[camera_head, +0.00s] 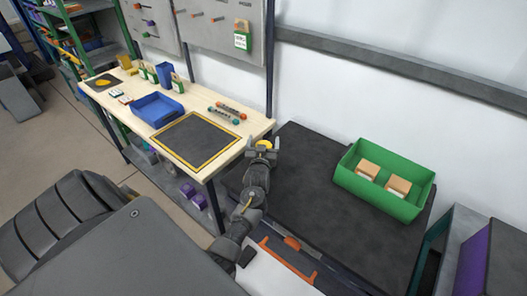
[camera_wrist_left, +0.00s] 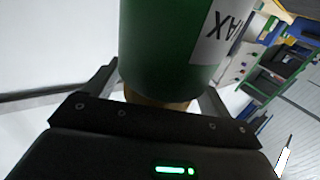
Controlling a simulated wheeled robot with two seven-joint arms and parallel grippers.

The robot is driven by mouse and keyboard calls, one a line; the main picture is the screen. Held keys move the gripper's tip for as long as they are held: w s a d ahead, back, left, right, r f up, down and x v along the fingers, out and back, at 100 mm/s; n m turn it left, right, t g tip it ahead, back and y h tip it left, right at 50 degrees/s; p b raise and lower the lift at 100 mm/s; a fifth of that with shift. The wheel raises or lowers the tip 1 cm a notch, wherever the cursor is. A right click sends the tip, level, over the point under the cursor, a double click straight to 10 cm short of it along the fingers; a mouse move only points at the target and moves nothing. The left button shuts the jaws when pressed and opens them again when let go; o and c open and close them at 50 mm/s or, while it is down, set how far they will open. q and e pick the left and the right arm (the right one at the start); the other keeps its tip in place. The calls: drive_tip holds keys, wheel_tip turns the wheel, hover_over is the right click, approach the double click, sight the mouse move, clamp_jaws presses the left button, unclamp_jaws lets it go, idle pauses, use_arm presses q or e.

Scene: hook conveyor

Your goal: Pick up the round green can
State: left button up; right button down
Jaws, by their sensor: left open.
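My left gripper (camera_head: 263,146) is at the right end of the wooden workbench, with its fingers apart. A round yellow piece shows between them in the head view; I cannot tell for sure that it is the can's lid. In the left wrist view a round green can (camera_wrist_left: 165,45) with a white label fills the top middle, very close in front of the gripper, its tan end (camera_wrist_left: 158,99) between the spread fingers. The label's letters appear upside down. The can's far end is out of frame. My right gripper is not in view.
A green bin (camera_head: 350,183) with two tan boxes stands on the dark table (camera_head: 310,205) at right. The wooden workbench (camera_head: 232,162) carries a blue tray (camera_head: 157,109) and a dark mat (camera_head: 195,140). A green-and-white container (camera_head: 243,38) is at the pegboard.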

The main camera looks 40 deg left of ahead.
use_arm(q)
drive_tip(key=shift+c, duration=0.2)
clamp_jaws()
idle(0.3)
